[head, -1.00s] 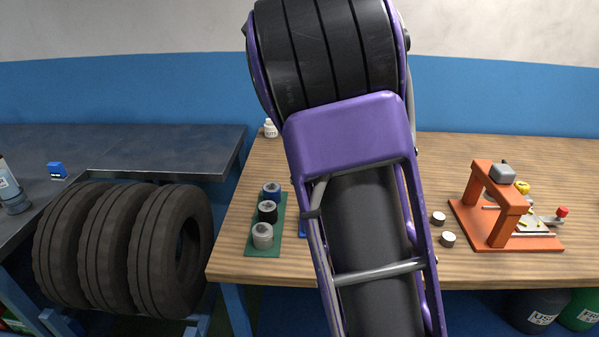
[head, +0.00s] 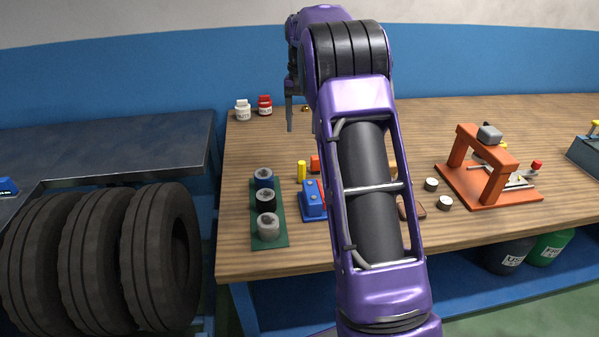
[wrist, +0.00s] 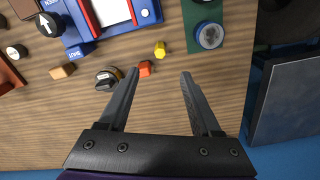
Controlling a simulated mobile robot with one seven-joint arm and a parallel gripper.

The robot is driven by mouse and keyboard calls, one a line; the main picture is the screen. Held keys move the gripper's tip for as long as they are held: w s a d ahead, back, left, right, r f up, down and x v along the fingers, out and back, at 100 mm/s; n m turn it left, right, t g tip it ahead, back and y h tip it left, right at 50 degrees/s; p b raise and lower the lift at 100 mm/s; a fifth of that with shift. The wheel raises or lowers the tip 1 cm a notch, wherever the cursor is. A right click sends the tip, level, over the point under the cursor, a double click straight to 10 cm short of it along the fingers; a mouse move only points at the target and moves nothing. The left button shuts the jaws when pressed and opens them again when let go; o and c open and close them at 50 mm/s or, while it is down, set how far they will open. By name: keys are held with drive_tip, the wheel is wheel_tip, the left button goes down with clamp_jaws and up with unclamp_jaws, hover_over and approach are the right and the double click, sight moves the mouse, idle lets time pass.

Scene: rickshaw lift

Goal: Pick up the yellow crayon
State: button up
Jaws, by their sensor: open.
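The yellow crayon (head: 301,172) stands upright on the wooden table, beside the green strip with cups. In the wrist view the yellow crayon (wrist: 160,49) is seen from above, a little beyond the fingertips and roughly centred between their lines. My gripper (wrist: 160,76) is open with nothing between its fingers. In the head view my gripper (head: 302,125) points down above the table, farther back than the crayon; one finger is partly hidden by my arm.
An orange block (wrist: 145,68) and a dark knob (wrist: 108,79) are close to the left finger. A blue device (head: 313,200) stands in front of the crayon. The green strip (head: 282,238) holds several cups. White and red bottles (head: 243,110) stand at the back.

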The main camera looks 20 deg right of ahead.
drive_tip(key=b, duration=0.2)
approach(302, 173)
drive_tip(key=f, duration=0.5)
drive_tip(key=shift+w+d+f, duration=0.1)
drive_tip(key=shift+w+f, duration=0.05)
drive_tip(key=shift+w, duration=0.25)
drive_tip(key=shift+w+f, duration=0.15)
drive_tip(key=shift+f, duration=2.65)
clamp_jaws()
